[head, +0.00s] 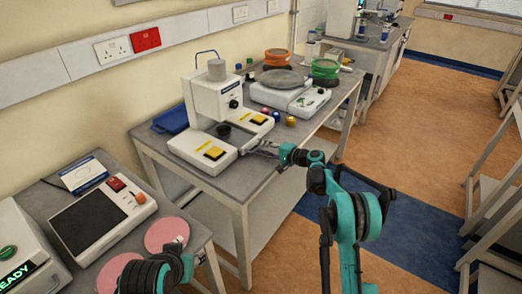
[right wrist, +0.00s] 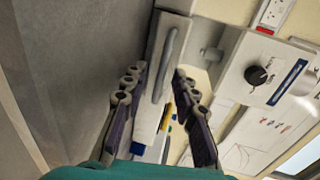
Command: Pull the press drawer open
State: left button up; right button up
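The white press (head: 215,105) stands on the grey bench, with a black knob and yellow pads on its base. My right gripper (head: 264,148) is at the right side of the press base. In the right wrist view, my right gripper (right wrist: 158,92) is open, with one finger on each side of a grey bar handle (right wrist: 168,62) on a pale drawer front (right wrist: 158,40). The handle lies beyond and between the fingertips; I cannot tell if they touch it. The drawer looks shut, though its edges are partly hidden.
Small coloured balls (head: 290,121) lie near the bench edge. A blue tray (head: 171,119) is left of the press. A second bench in front holds a black-topped device (head: 88,222) and pink discs (head: 166,233).

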jog(key=shift+w+a, duration=0.15)
jog(key=shift+a, duration=0.05)
grip_shut()
jog(key=f+b+v, duration=0.1)
jog(key=f+v, duration=0.2)
jog(key=v, duration=1.1)
jog(key=shift+s+d, duration=0.45)
jog(key=shift+d, duration=0.1)
grip_release()
jog(key=shift+d, duration=0.1)
jog(key=v, duration=1.2)
